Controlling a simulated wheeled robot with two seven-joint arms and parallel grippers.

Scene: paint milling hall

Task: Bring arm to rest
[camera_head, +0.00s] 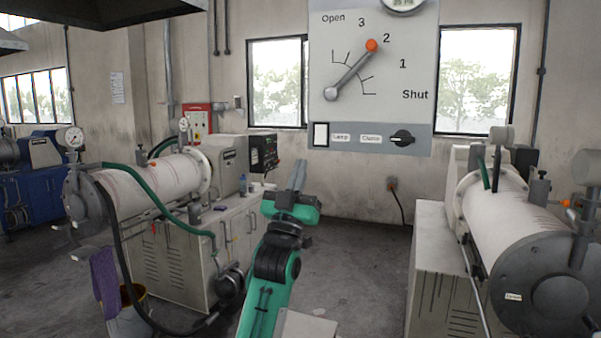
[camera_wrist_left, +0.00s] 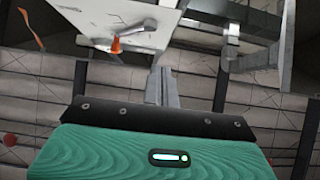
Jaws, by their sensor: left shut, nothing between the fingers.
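My left gripper (camera_head: 298,176) is raised in the middle of the head view, at the end of my green and black arm. Its fingers are together, point up and hold nothing. The shut fingers also show in the left wrist view (camera_wrist_left: 161,86). A grey panel (camera_head: 350,112) with the marks Open, 3, 2, 1 and Shut is above and to the right of the gripper, apart from it. Its lever (camera_head: 350,70) has an orange knob (camera_head: 372,45) near the mark 2. My right gripper is not in view.
A white horizontal mill (camera_head: 150,182) on a cabinet stands at the left, with green and black hoses. Another mill (camera_head: 510,225) stands at the right. A bucket (camera_head: 133,295) with a purple cloth (camera_head: 104,275) is at the lower left. The floor (camera_head: 350,260) between the mills is clear.

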